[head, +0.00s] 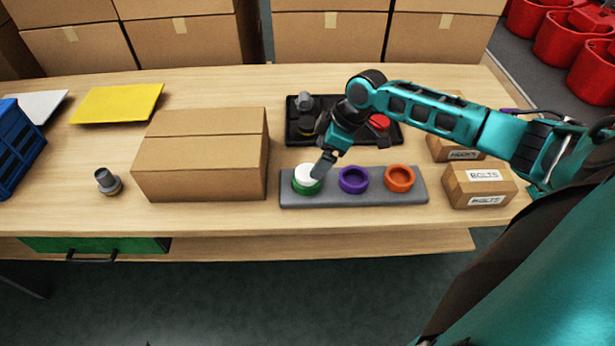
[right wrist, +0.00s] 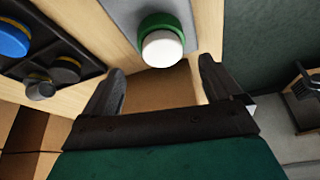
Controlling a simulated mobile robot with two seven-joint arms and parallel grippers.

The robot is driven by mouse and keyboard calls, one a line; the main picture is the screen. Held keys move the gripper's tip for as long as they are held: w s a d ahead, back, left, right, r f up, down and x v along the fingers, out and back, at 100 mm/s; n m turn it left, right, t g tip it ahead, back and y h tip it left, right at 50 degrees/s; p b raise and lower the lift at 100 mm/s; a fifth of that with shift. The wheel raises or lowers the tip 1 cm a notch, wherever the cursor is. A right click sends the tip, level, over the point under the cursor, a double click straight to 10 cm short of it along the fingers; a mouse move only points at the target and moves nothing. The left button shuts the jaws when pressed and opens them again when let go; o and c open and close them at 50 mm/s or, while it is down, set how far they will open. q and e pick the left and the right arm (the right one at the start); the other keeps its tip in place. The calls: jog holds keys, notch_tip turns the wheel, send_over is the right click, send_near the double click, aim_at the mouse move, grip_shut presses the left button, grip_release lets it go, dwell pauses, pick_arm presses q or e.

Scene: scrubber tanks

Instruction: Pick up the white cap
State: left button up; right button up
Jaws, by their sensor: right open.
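The white cap (head: 308,173) sits in the green ring at the left end of a grey rack (head: 330,197). In the right wrist view the white cap (right wrist: 162,48) shows just beyond the fingertips, with the green ring (right wrist: 165,22) around its far side. My right gripper (head: 324,164) is above and beside the cap, over the rack's left end. In the right wrist view its two fingers (right wrist: 163,78) are spread wide with nothing between them. My left gripper is not in view.
Purple (head: 353,180) and orange (head: 400,179) rings sit on the rack. A black tray (head: 290,130) with several parts lies behind it. The table's front strip is clear.

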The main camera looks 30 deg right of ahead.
jog(key=x, duration=0.5)
jog(key=shift+a+f, duration=0.25)
jog(key=shift+f, duration=0.05)
jog(key=c, duration=1.3)
jog(key=shift+r, duration=0.1)
notch_tip(320, 180, up, 20)
jog(key=p, duration=0.1)
jog(key=shift+r+p, duration=0.15)
jog(key=shift+p, duration=0.2)
jog(key=shift+r, duration=0.95)
jog(key=shift+r, duration=2.35)
